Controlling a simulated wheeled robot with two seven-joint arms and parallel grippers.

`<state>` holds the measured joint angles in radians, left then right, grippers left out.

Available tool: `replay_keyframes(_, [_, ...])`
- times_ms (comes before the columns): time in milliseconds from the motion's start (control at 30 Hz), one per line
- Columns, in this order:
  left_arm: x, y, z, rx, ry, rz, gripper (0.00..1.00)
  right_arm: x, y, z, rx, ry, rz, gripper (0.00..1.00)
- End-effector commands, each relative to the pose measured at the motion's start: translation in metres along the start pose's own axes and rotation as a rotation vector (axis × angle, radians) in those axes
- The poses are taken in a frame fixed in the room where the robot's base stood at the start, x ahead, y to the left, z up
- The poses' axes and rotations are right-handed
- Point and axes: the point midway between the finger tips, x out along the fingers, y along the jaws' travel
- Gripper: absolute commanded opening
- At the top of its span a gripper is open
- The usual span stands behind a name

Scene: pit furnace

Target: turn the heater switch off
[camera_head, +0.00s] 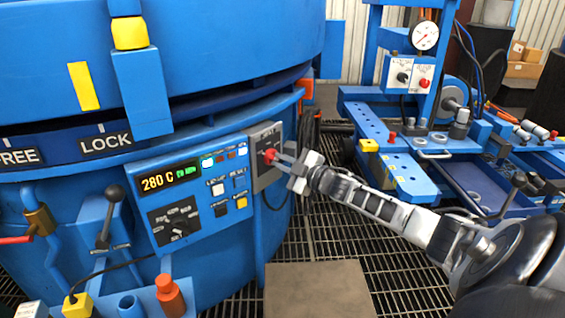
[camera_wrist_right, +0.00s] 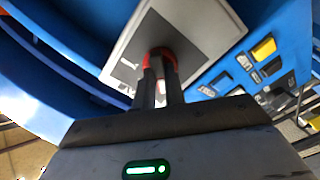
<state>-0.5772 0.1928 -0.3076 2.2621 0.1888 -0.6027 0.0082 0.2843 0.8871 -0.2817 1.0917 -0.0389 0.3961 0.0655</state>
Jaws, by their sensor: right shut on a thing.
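The heater switch is a red knob (camera_head: 269,156) on a grey plate (camera_head: 264,140) at the right end of the blue control panel. My right gripper (camera_head: 278,159) reaches in from the right and is shut on the red knob. In the right wrist view the fingers (camera_wrist_right: 160,88) close around the red knob (camera_wrist_right: 160,56), hiding much of it, in front of the grey plate (camera_wrist_right: 205,25). The fingers hide part of the plate's lettering, so I cannot tell which mark the knob points at. My left gripper is not in view.
The control panel beside the switch has a display (camera_head: 170,181) reading 280 C, a dial (camera_head: 175,222) and several buttons. A black-knobbed lever (camera_head: 112,205) stands left of it. A blue machine bench (camera_head: 430,165) stands at the right. Grated floor and a brown mat (camera_head: 318,290) lie below.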

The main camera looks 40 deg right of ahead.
Motion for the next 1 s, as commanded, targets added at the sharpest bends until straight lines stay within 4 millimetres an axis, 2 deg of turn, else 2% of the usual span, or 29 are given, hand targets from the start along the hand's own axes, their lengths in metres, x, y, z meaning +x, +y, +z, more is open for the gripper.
replay_keyframes(267, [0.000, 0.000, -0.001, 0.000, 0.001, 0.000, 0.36, 0.000, 0.000, -0.001, -0.005, 0.002, -0.001, 0.00])
replay_keyframes(300, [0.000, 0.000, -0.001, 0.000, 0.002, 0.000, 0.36, 0.000, 0.000, -0.001, -0.006, 0.002, -0.001, 0.20])
replay_keyframes(367, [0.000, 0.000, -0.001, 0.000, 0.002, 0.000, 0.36, 0.000, 0.000, -0.001, -0.005, 0.002, -0.001, 0.34])
replay_keyframes(767, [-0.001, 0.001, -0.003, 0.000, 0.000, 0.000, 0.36, -0.006, 0.000, 0.000, -0.002, -0.001, -0.003, 0.34])
replay_keyframes(1000, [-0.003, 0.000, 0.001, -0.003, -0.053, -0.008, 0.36, -0.042, 0.000, -0.001, -0.001, -0.002, -0.006, 0.34])
